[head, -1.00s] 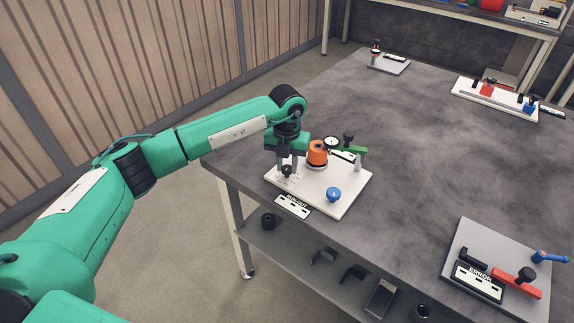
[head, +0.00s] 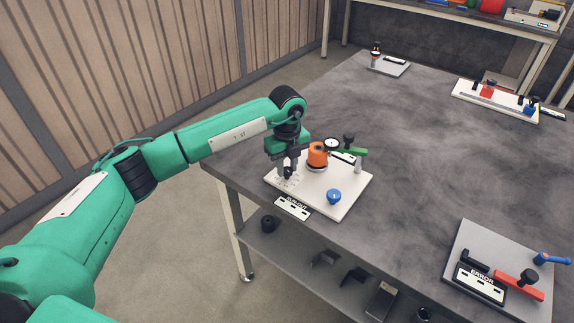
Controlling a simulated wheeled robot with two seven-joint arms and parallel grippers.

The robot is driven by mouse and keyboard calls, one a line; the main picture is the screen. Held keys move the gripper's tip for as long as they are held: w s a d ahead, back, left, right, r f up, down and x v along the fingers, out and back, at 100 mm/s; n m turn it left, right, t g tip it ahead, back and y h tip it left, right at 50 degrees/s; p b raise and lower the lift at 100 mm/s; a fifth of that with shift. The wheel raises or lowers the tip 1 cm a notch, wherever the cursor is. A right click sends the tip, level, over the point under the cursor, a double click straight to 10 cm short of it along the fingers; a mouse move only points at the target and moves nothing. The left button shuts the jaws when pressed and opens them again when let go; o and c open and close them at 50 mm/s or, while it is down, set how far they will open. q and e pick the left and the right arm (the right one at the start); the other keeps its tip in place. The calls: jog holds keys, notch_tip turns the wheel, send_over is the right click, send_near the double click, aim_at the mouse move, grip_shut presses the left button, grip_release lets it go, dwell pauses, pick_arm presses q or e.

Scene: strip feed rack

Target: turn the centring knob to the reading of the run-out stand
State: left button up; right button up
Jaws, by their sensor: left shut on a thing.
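The run-out stand is a white plate (head: 318,198) near the table's left corner. It carries an orange cylinder (head: 317,154), a round dial (head: 332,145) on a green arm (head: 352,151), and a blue knob (head: 334,196) near the front. My left gripper (head: 288,174) points down at the left part of the plate, shut on a small black knob (head: 288,173) mostly hidden between the fingers. The dial's reading is too small to tell. My right gripper is not in view.
A white fixture (head: 495,101) and a small grey plate (head: 389,66) stand farther back. The table's middle (head: 420,160) is clear.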

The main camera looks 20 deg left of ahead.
pick_arm(q)
jog(key=shift+r+n, duration=0.15)
jog(key=shift+n, duration=0.15)
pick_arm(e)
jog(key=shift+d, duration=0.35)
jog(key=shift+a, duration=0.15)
pick_arm(q)
jog(key=o, duration=1)
jog(key=shift+c, duration=0.2)
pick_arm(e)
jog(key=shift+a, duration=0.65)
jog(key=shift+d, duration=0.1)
